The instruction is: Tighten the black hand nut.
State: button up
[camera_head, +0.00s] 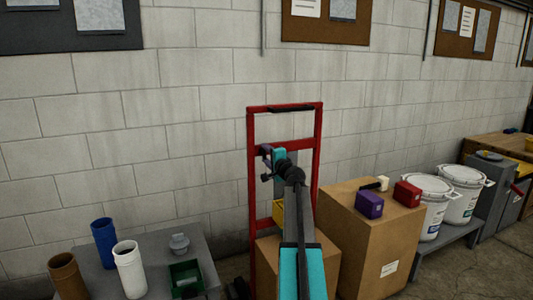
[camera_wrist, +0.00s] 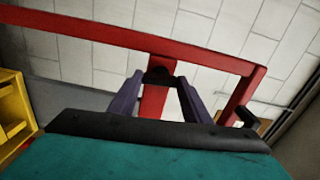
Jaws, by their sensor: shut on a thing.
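The black hand nut (camera_wrist: 158,77) sits at a red upright bar in the wrist view, between the tips of my two purple-grey fingers. My gripper (camera_wrist: 159,82) is shut on it, one finger on each side. In the head view my gripper (camera_head: 265,150) is at the red hand truck (camera_head: 251,185), near its left upright. The nut cannot be made out there, and my own arm covers part of the truck.
A cardboard box (camera_head: 350,235) stands right of the truck with a purple box (camera_head: 369,205) and a red box (camera_head: 407,194) on top. A grey table (camera_head: 205,255) with cups is at left. A yellow bin (camera_wrist: 12,110) is close by in the wrist view.

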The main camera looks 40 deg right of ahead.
jog(key=shift+m, duration=0.5)
jog(key=o, duration=1)
jog(key=shift+o, duration=0.2)
jog(key=shift+s, duration=0.15)
jog(key=v, duration=1.3)
jog(key=shift+s+p, duration=0.25)
jog(key=shift+p, duration=0.05)
jog(key=shift+a, duration=0.15)
